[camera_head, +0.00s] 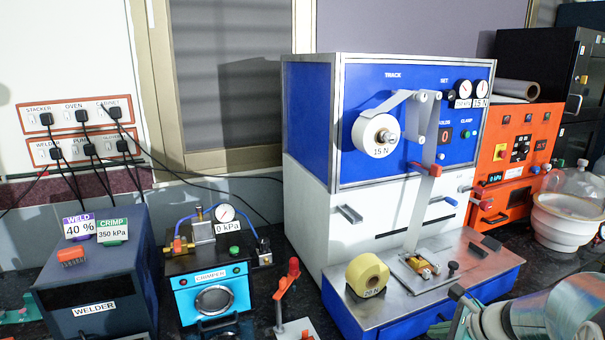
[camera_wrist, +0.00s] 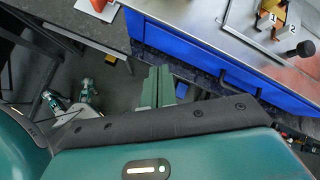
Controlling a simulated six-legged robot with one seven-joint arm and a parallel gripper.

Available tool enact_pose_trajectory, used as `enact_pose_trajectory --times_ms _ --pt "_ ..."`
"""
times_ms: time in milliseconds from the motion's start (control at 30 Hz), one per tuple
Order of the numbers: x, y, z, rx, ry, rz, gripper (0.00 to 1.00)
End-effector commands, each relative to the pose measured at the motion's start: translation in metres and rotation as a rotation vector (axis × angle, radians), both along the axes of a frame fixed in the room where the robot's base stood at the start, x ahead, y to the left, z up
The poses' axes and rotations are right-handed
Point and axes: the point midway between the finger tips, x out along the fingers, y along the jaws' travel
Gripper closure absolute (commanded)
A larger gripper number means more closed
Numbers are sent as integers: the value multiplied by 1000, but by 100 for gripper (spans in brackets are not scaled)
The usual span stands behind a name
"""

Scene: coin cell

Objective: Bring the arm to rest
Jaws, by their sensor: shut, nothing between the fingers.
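My gripper (camera_wrist: 158,88) shows in the wrist view with its two grey-green fingers side by side and shut, nothing between them. It is over the dark floor, in front of the blue base of the winding machine, and appears apart from it. In the head view, shiny rounded parts at the lower right seem to be my arm; I cannot make out the fingertips there.
The blue and white winding machine (camera_head: 318,130) carries a tape roll (camera_head: 376,128) and a steel deck (camera_head: 372,306) with a yellow roll (camera_head: 367,273). The crimper (camera_head: 211,285) and welder (camera_head: 95,280) stand left. An orange unit (camera_head: 497,150) and glass-domed vessel (camera_head: 567,217) stand right.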

Motion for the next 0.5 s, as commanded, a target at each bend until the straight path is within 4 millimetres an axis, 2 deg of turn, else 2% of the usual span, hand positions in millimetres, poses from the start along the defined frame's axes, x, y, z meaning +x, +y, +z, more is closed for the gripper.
enact_pose_trajectory --times_ms 33,200,400,500 --pt "-7 23 16 -77 -27 118 100" --pt "-41 84 51 -344 -100 514 100" --pt "-91 134 80 -671 -191 960 100" --pt "-117 150 92 -841 -234 1172 100"
